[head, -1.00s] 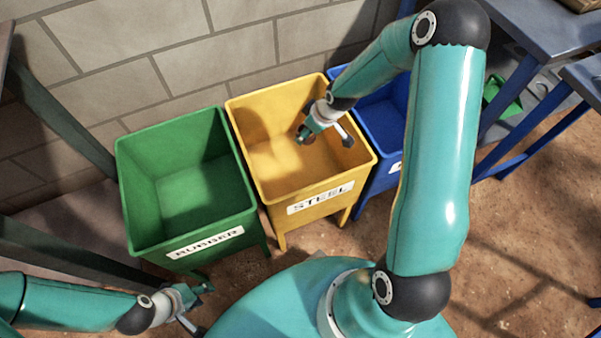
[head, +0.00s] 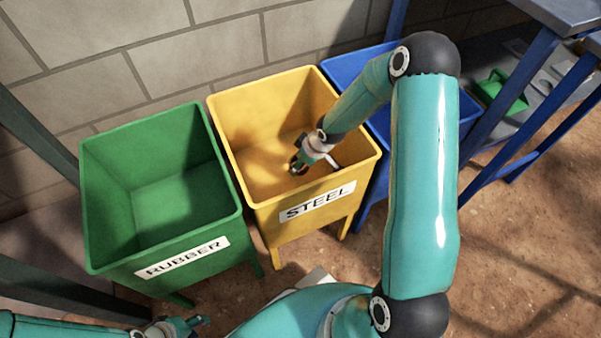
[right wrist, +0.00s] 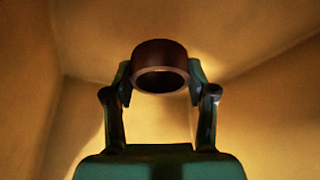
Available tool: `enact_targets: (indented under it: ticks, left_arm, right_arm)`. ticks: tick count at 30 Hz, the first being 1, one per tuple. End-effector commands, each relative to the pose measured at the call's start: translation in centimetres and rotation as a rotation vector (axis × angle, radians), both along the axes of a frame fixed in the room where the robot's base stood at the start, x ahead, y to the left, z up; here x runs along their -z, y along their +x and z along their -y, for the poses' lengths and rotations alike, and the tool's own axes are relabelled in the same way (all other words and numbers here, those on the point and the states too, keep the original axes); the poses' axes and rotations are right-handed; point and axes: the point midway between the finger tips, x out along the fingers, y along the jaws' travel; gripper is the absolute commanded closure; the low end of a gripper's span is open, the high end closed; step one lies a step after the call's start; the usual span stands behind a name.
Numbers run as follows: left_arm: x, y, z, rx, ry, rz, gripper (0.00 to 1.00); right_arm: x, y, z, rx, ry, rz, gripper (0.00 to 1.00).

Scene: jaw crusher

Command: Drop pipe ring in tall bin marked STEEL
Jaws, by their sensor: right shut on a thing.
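The brown pipe ring (right wrist: 160,53) is held between the fingertips of my right gripper, centred in the right wrist view with its opening facing the camera. My right gripper (head: 299,166) is shut on it and reaches down inside the yellow bin marked STEEL (head: 268,204), below the rim. Yellow walls surround the ring in the wrist view, and it looks clear of them. In the head view the ring is small and partly hidden by the gripper. My left gripper (head: 188,326) is at the bottom edge, empty, its fingers apart and partly cut off.
A green bin marked RUBBER (head: 105,268) stands left of the yellow one. A blue bin (head: 345,62) stands on its right, partly behind my right arm. A block wall is behind them. Blue-legged tables (head: 560,20) stand at the right.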

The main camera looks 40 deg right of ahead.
Motion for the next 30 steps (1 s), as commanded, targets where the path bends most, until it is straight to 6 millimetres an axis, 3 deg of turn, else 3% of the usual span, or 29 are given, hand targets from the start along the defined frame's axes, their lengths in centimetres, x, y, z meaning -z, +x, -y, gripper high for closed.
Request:
enact_targets:
  ticks: [8, 21, 22, 26, 30]
  left_arm:
    - [3.7, 0.0, 0.0, 0.000, 0.000, -0.001, 0.60]
    - [4.1, 0.0, 0.0, 0.000, 0.000, 0.000, 0.60]
    - [3.9, 0.0, 0.0, 0.000, 0.000, 0.000, 0.60]
    - [3.9, 0.0, 0.0, 0.000, 0.000, 0.000, 0.60]
    - [3.9, 0.0, 0.0, 0.000, 0.000, 0.000, 0.60]
  right_arm:
    - [3.8, 0.0, 0.0, 0.000, 0.000, 0.000, 0.88]
    - [4.2, 0.0, 0.0, 0.000, 0.000, 0.000, 0.88]
    - [4.1, 0.0, 0.0, 0.001, 0.000, -0.001, 0.39]
    - [4.1, 0.0, 0.0, 0.001, 0.000, -0.001, 0.18]
    - [4.1, 0.0, 0.0, 0.000, 0.000, -0.001, 0.18]
